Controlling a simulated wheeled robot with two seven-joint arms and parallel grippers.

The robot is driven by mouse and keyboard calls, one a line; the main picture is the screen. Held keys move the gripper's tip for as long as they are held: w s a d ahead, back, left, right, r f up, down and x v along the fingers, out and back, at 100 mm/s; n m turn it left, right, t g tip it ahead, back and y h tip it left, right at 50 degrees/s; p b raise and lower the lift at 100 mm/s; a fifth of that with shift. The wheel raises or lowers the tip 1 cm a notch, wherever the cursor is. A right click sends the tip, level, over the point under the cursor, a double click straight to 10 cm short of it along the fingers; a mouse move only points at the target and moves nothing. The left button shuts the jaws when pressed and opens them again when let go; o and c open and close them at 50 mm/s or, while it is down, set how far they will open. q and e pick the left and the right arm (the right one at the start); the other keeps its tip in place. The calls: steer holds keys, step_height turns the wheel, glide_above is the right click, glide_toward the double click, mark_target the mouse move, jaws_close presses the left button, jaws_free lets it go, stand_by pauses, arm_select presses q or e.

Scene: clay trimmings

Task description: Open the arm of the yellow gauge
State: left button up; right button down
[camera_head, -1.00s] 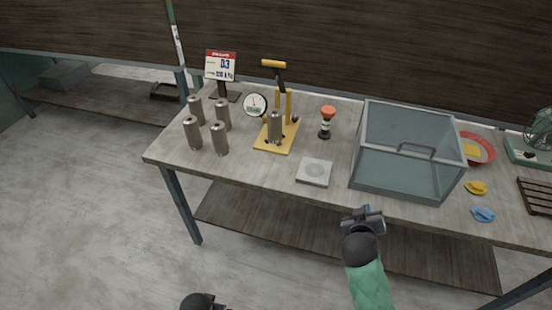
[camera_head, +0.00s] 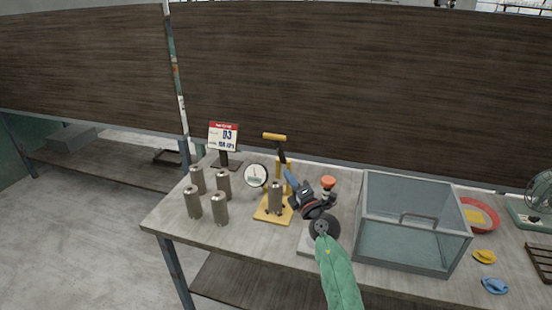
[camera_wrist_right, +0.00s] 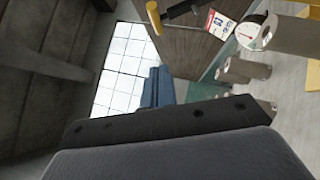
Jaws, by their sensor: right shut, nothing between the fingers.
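The yellow gauge (camera_head: 262,213) stands on the table, with a yellow base, a round white dial (camera_head: 256,175) and a metal cylinder (camera_head: 275,199) on the base. Its arm, a dark lever with a yellow handle (camera_head: 274,137), points up. The handle also shows at the top of the right wrist view (camera_wrist_right: 154,18). My right gripper (camera_head: 290,181) is shut and empty, just right of the gauge's post; I cannot tell whether they touch. Blue fingertips (camera_wrist_right: 157,86) show in the right wrist view. My left gripper is out of view.
Several metal cylinders (camera_head: 220,209) stand left of the gauge. An orange-topped item (camera_head: 328,184) and a glass box (camera_head: 412,255) stand right of it. A calendar sign (camera_head: 223,136) stands behind. A white plate (camera_head: 308,243) lies partly under my right arm.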

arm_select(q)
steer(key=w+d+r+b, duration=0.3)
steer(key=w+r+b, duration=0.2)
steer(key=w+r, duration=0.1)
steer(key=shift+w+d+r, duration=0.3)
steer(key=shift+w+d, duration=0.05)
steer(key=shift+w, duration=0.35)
arm_select(e)
steer(key=w+d+x, duration=0.1)
steer(key=d+x, duration=0.1)
steer(key=x, duration=1.1)
steer(key=shift+r, duration=0.2)
steer(key=shift+w, duration=0.15)
